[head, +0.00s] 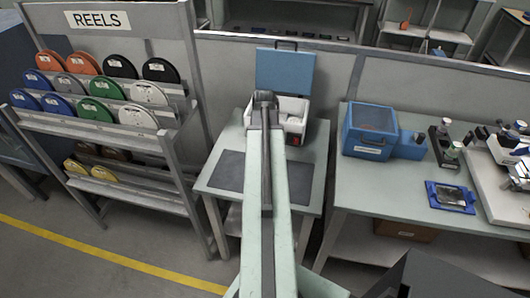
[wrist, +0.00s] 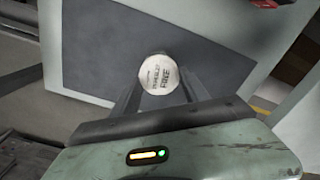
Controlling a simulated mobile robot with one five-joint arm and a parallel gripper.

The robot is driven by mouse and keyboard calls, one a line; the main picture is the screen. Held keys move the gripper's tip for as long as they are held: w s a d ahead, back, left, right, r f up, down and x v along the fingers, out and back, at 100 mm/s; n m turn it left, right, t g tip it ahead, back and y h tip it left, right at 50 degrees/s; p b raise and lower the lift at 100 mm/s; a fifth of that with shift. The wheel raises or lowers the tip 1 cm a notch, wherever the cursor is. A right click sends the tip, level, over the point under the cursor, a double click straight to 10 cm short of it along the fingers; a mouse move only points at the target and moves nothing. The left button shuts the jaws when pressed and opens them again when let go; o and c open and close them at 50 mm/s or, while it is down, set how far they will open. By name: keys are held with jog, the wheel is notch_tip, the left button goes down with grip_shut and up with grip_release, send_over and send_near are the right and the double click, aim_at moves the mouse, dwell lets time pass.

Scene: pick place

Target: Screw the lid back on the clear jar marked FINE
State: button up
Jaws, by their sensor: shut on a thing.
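A white round top with dark print, one line of which looks like FINE, (wrist: 158,74) sits between the fingers of my gripper (wrist: 160,82) in the wrist view. My gripper is shut on this lid. Whether a clear jar is beneath it is hidden. In the head view my gripper (head: 264,98) is over the back of the small middle table, in front of the open blue-lidded case; the lid it holds cannot be made out there.
A dark mat (head: 228,171) lies on the small table (head: 305,189); it also fills much of the wrist view (wrist: 95,60). The open case (head: 285,70) stands at the back. A reel rack (head: 100,95) is left; a bench with a blue box (head: 370,130) is right.

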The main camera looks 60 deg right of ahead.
jog(key=o, duration=1.4)
jog(key=shift+c, duration=0.2)
jog(key=shift+c, duration=1.2)
notch_tip(320, 180, up, 3)
jog(key=shift+f+p, duration=0.2)
jog(key=shift+p, duration=1.05)
